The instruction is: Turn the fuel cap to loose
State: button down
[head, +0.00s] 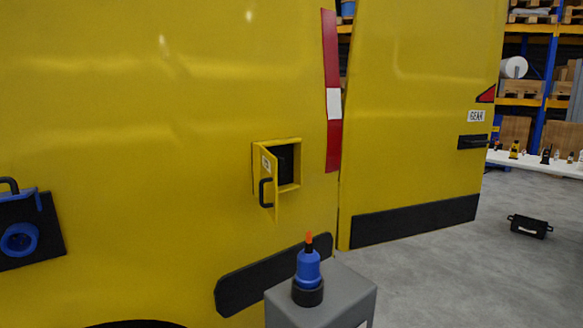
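A small yellow flap (268,190) with a black handle (265,193) stands open on the side of a yellow vehicle. Behind it is a square recess with a yellow frame (291,187) and a dark interior (287,163). The flap covers the left part of the recess. No fuel cap can be made out clearly; the inside is too dark and partly hidden. My gripper is not in view.
A grey box (320,295) stands in front, bearing a blue object with an orange tip (308,268). At left is a black plate with a blue ring (19,239). A yellow door marked GEAR (420,120) is right of the flap. A black case (530,226) lies on the floor.

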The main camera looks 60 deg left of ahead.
aim_at(281, 162)
jog(key=i+u, duration=0.35)
jog(key=i+l+u, duration=0.1)
jog(key=u, duration=0.65)
jog(key=i+u, duration=0.15)
jog(key=u, duration=0.3)
jog(key=l+u, duration=0.1)
jog(key=u, duration=0.3)
jog(key=l+u, duration=0.1)
jog(key=u, duration=0.3)
jog(key=i+l+u, duration=0.1)
jog(key=u, duration=0.35)
jog(key=l+u, duration=0.1)
jog(key=u, duration=0.3)
jog(key=i, duration=0.2)
